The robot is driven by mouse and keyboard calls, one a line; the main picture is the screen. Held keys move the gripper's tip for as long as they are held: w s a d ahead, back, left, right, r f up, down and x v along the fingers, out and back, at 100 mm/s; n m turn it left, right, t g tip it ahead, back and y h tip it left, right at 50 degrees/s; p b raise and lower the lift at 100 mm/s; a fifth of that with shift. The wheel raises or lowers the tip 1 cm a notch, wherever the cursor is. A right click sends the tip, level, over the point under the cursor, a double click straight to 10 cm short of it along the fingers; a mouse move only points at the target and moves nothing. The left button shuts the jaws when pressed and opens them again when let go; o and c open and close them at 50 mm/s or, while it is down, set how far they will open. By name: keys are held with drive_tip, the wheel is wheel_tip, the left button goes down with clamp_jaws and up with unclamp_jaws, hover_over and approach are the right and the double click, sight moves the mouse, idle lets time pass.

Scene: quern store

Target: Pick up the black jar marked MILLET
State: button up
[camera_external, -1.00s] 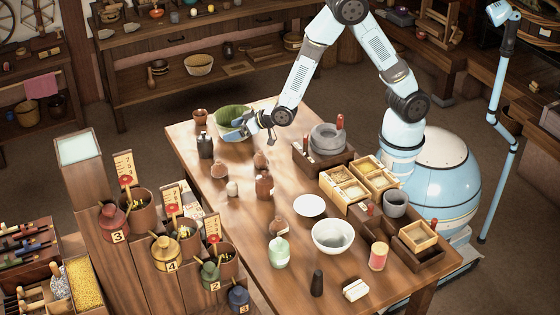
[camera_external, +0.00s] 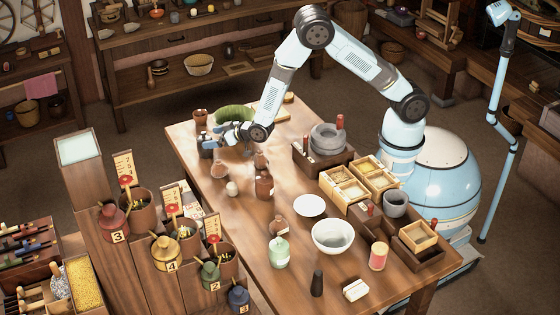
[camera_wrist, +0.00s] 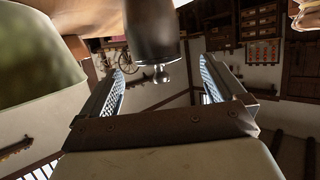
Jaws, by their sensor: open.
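The black jar (camera_wrist: 153,35), dark with a metallic knob, shows in the wrist view, which looks upside down. It hangs from the top of that picture, with its knob in line with the gap between the jaws. My gripper (camera_wrist: 162,74) is open, one jaw on each side of that gap; it does not visibly grip the jar. In the external view, my gripper (camera_external: 214,144) is low over the far left of the table, largely covering the jar. No MILLET lettering is readable in either view.
A green bowl (camera_external: 233,113) is close behind my gripper; a green rounded surface (camera_wrist: 35,55) is at the wrist view's left. A terracotta cup (camera_external: 200,117) stands at the table's far left. Brown jars, including a tall one (camera_external: 264,186), stand nearer the camera. A stone quern (camera_external: 327,138) is to the right.

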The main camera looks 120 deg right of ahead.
drive_tip(key=w+d+f, duration=0.2)
drive_tip(key=shift+w+d+f, duration=0.15)
drive_tip(key=shift+d+f, duration=0.15)
drive_tip(key=shift+d, duration=0.05)
drive_tip(key=shift+w+d+f, duration=0.2)
drive_tip(key=shift+w+d, duration=0.25)
drive_tip(key=c, duration=1.3)
drive_tip(key=shift+r, duration=0.1)
